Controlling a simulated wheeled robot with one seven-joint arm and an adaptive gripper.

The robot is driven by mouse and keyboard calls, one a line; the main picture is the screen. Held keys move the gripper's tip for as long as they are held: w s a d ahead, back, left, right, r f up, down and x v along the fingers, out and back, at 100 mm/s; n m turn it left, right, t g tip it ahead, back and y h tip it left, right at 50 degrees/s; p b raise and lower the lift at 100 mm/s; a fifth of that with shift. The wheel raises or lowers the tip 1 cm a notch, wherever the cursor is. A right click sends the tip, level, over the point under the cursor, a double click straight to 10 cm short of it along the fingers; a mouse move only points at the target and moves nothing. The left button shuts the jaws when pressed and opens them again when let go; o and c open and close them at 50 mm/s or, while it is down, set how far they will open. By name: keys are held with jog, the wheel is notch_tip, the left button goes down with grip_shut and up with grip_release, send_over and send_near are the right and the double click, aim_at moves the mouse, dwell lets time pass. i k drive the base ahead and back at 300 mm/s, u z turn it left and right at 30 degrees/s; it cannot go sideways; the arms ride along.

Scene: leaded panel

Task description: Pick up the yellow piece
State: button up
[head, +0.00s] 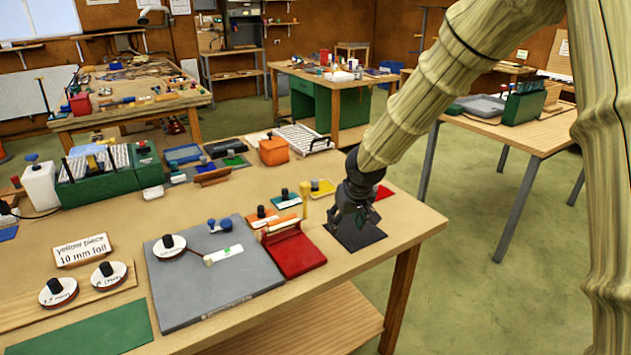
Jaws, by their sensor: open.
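The yellow piece (320,187) is a small flat plate with a dark knob on top. It lies on the bench in the head view, just left of my gripper. My gripper (350,217) points down above a dark square mat (362,239) near the bench's right end. Its jaws are open and I see nothing held in them, though the fingertips are small and dark against the mat. A white sign (83,250) at the left reads "yellow piece 10 mm foil".
Knobbed orange (262,218), green-white (287,200) and red (383,192) pieces lie near the yellow piece. A red block (298,256) and a grey board (185,285) stand to the left. Two labelled reels (108,275) sit farther left. The bench's front right corner is clear.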

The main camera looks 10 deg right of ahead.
aim_at(317, 188)
jog(key=i, duration=1.2)
